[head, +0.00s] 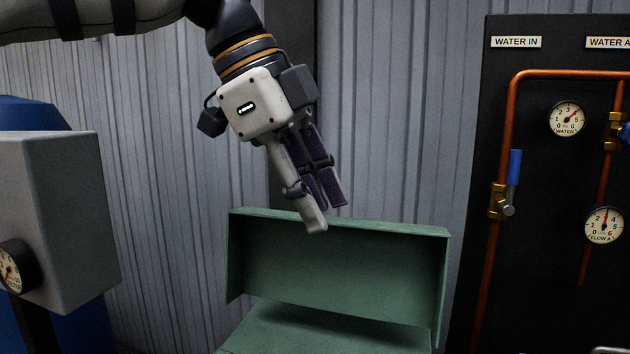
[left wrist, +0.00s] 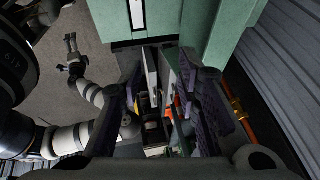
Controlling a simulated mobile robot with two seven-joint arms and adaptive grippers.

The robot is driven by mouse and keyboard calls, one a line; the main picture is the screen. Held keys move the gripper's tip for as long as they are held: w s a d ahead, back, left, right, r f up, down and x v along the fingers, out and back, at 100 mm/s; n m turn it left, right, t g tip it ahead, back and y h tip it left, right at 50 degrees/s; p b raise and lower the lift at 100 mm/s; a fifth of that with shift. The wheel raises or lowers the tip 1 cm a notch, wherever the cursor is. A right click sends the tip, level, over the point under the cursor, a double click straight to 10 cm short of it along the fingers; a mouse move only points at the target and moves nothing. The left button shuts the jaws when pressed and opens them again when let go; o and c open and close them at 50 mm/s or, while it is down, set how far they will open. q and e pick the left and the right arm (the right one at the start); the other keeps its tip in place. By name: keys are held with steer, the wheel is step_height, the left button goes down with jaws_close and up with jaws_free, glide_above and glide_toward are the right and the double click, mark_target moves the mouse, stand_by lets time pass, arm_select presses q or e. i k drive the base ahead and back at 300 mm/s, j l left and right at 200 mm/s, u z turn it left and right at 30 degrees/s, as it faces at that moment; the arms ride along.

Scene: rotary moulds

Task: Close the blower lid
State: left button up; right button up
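The green blower lid (head: 340,262) stands raised in the head view, its hollow inner side facing me, above the green blower body (head: 285,335). Green panels also show at the top of the left wrist view (left wrist: 215,30). My left gripper (head: 326,217) points down at the lid's top edge, and one fingertip overlaps that edge in the picture. I cannot tell whether it touches. In the left wrist view its purple-padded fingers (left wrist: 160,95) stand apart, with nothing held between them. My right arm appears at the left of that view, its gripper (left wrist: 72,45) small and unclear.
A black panel (head: 545,250) with copper pipes (head: 512,120), gauges and a blue-handled valve (head: 514,167) stands to the right. A grey box (head: 60,215) with a gauge stands at left. A corrugated wall (head: 160,190) is behind the lid.

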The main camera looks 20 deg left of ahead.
mark_target(396, 273)
steer(key=k, duration=1)
